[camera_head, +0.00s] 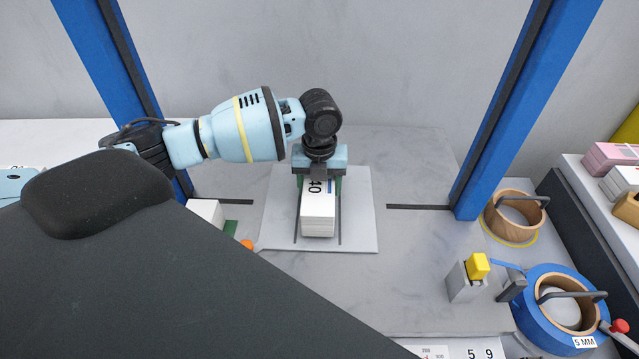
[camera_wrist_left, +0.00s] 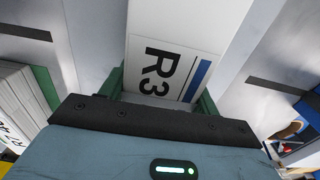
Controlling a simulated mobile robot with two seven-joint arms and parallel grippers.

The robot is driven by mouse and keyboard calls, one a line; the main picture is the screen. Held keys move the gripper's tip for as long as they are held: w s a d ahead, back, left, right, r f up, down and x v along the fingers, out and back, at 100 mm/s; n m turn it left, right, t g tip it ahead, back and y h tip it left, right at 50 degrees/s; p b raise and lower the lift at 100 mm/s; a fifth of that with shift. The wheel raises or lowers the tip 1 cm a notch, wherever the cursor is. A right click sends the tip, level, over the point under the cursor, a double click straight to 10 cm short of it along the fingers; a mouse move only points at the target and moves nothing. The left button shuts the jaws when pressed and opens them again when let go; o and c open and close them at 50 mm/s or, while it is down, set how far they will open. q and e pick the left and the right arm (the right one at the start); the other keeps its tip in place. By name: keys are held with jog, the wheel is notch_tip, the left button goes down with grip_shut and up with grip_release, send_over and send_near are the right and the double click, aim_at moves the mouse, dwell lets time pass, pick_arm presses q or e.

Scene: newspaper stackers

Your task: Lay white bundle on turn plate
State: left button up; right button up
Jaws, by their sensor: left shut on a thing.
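The white bundle (camera_head: 318,222), a stack of white sheets, is over the middle of the pale square turn plate (camera_head: 358,215). I cannot tell whether it rests on the plate or hangs just above it. My left gripper (camera_head: 319,184) comes from above and is shut on the far end of the bundle, with a green finger on each side. In the left wrist view the bundle (camera_wrist_left: 150,38) shows a label with "R3" and a blue stripe between the green fingers. My right gripper is not in view.
Blue posts (camera_head: 500,110) stand on both sides. Another white stack (camera_head: 207,212) is left of the plate. A clamp with a yellow block (camera_head: 478,266), a blue tape roll (camera_head: 545,310) and a brown roll (camera_head: 512,222) stand at right. The grey surface right of the plate is clear.

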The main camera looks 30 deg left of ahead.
pick_arm(q)
jog(key=shift+f, duration=0.4)
dwell(0.4)
jog(key=o, duration=1.6)
jog(key=shift+o, duration=1.2)
jog(key=shift+f, duration=0.2)
notch_tip(320, 180, up, 8)
jog(key=shift+r, duration=0.1)
